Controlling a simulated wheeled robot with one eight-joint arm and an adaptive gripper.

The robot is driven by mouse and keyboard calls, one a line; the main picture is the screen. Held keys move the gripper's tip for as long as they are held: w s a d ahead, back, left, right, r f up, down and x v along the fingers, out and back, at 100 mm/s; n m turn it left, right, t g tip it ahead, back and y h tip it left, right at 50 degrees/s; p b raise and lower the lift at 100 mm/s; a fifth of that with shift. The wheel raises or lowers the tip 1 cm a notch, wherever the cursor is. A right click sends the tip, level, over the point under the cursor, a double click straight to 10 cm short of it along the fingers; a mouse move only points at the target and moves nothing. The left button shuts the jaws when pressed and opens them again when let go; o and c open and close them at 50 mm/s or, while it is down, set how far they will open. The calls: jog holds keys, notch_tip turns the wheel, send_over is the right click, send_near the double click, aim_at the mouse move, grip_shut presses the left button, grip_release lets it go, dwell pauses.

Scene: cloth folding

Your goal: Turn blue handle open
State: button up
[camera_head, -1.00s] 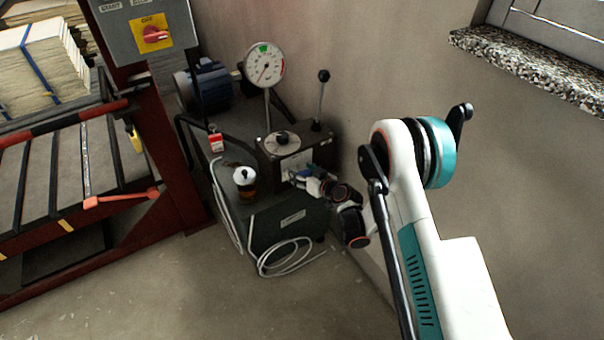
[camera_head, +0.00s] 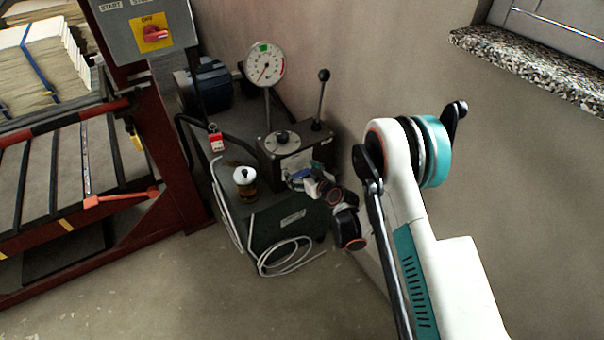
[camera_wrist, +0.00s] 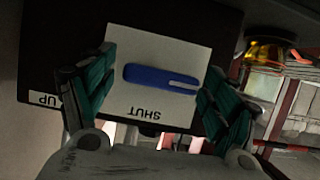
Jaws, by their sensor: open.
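The blue handle (camera_wrist: 160,77) lies lengthwise across a white placard (camera_wrist: 150,45) on a dark panel in the wrist view. The word SHUT reads upside down below it. My gripper (camera_wrist: 160,66) is open, with one green-lined finger on each side of the placard, beyond the handle's two ends. I see no finger touching the handle. In the head view my gripper (camera_head: 298,180) is at the front of the dark box (camera_head: 318,156), small and partly hidden by my wrist. The handle cannot be made out clearly there.
On the dark unit stand a bottle with a white cap (camera_head: 245,178), a round gauge (camera_head: 265,64) and a lever with a black knob (camera_head: 322,95). A red rack (camera_head: 165,150) stands left; the wall is close on the right.

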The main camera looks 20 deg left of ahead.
aim_at(303, 172)
notch_tip(303, 172, up, 10)
dwell(0.6)
jog(key=s+d+r+m+h, duration=0.2)
jog(key=s+d+r, duration=0.1)
jog(key=d+r, duration=0.85)
jog(key=s+d+r+m+h, duration=0.1)
jog(key=s+d+r+h, duration=0.15)
jog(key=d+r, duration=0.9)
jog(key=s+d+r+m+g+h, duration=0.1)
jog(key=s+d+m+h, duration=0.1)
jog(key=s+d, duration=0.8)
jog(key=s+d+r+m+h, duration=0.1)
jog(key=s+d+m+h, duration=0.2)
jog(key=s+d, duration=0.8)
jog(key=s+m, duration=0.2)
jog(key=s, duration=0.6)
jog(key=shift+s+g+h, duration=0.15)
jog(key=shift+g+h, duration=0.2)
jog(key=shift+g, duration=0.05)
jog(key=shift+r, duration=0.1)
